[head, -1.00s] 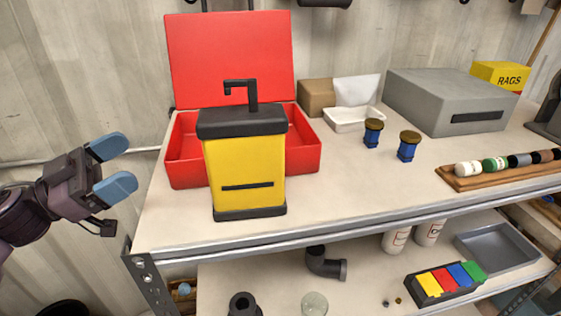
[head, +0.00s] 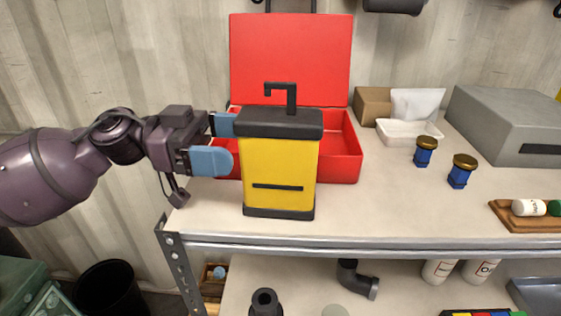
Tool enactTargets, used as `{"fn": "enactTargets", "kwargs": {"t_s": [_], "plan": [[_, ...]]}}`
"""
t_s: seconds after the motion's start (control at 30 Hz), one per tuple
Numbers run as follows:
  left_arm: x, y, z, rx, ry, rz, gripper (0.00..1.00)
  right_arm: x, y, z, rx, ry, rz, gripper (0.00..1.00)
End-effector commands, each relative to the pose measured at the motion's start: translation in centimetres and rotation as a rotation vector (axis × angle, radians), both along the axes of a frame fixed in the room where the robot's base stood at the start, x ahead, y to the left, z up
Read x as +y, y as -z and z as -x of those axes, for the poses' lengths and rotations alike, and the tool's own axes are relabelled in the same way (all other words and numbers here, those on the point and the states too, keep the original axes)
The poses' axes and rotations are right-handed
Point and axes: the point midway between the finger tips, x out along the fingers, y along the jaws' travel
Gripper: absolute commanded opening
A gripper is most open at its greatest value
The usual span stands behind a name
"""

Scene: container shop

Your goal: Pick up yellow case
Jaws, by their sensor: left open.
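The yellow case (head: 278,172) stands upright near the front left of the workbench top. It has a black lid, a black base and a black hooked handle (head: 283,93) on top. My left gripper (head: 222,142) is at the case's left side, level with its upper part. Its blue fingers are open, one farther back by the lid and one nearer the front. The back fingertip is partly hidden behind the case's edge, and I cannot tell whether it touches. My right gripper is not in view.
An open red toolbox (head: 342,160) sits right behind the case. A white tray (head: 404,133), blue jars (head: 460,172) and a grey box (head: 510,130) stand to the right. The bench's front metal edge (head: 400,246) runs below.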

Motion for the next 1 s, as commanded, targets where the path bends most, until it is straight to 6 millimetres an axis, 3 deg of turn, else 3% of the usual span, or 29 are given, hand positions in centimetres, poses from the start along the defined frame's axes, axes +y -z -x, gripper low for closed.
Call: {"fn": "enactTargets", "kwargs": {"t_s": [0.43, 0.77, 1.0], "plan": [[-4.7, -0.1, 0.0, -0.001, 0.001, 0.002, 0.89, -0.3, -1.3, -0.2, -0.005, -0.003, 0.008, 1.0], [-5.4, 0.1, 0.0, 0.0, -0.002, 0.001, 0.89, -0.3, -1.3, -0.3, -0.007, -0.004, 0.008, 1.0], [-5.4, 0.1, 0.0, 0.0, -0.002, 0.001, 0.56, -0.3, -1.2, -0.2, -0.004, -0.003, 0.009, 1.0]]}}
